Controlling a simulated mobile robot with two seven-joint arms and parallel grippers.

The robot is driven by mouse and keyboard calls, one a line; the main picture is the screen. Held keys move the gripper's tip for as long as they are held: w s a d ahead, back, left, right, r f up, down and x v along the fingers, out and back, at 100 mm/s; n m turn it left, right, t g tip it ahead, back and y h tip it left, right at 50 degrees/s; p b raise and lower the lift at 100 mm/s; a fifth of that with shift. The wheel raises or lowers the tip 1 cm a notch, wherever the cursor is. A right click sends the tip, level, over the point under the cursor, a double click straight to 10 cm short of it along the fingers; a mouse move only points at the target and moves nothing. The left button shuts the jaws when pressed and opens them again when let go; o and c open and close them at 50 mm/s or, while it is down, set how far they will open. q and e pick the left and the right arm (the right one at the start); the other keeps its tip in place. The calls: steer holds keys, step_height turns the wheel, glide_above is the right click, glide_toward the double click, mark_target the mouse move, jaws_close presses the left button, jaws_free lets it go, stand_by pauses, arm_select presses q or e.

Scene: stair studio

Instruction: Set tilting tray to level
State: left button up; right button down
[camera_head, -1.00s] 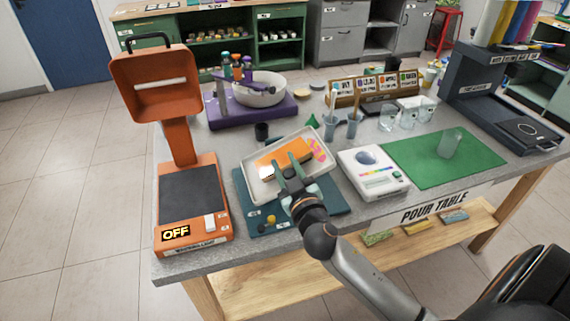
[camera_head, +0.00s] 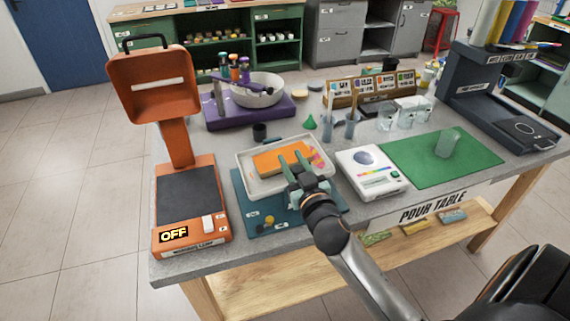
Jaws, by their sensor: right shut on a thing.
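The white tilting tray (camera_head: 255,187) sits above a dark teal base (camera_head: 247,204) on the grey table. An orange slab (camera_head: 270,162) and a few pink pieces (camera_head: 317,158) lie in it. The tray's near edge now runs nearly straight across, with its right side slightly higher in the picture; I cannot tell whether it is exactly level. My right gripper (camera_head: 297,170) is shut at the tray's near right part, and its fingers hide that stretch of rim. My left gripper is out of view.
An orange warming lamp (camera_head: 190,238) reading OFF stands left. A white device with a round dial (camera_head: 368,180) stands close right, beside a green mat (camera_head: 440,158) with a clear cup (camera_head: 448,143). A purple stand with a bowl (camera_head: 258,92) is behind.

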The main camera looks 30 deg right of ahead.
steer(key=shift+s+d+m, duration=0.1)
steer(key=shift+d+m, duration=0.35)
steer(key=shift+m, duration=0.15)
steer(key=c, duration=0.6)
jaws_free()
steer(key=shift+o, duration=0.2)
steer(key=b+v, duration=0.2)
steer(key=v, duration=1)
steer(key=shift+s, duration=0.25)
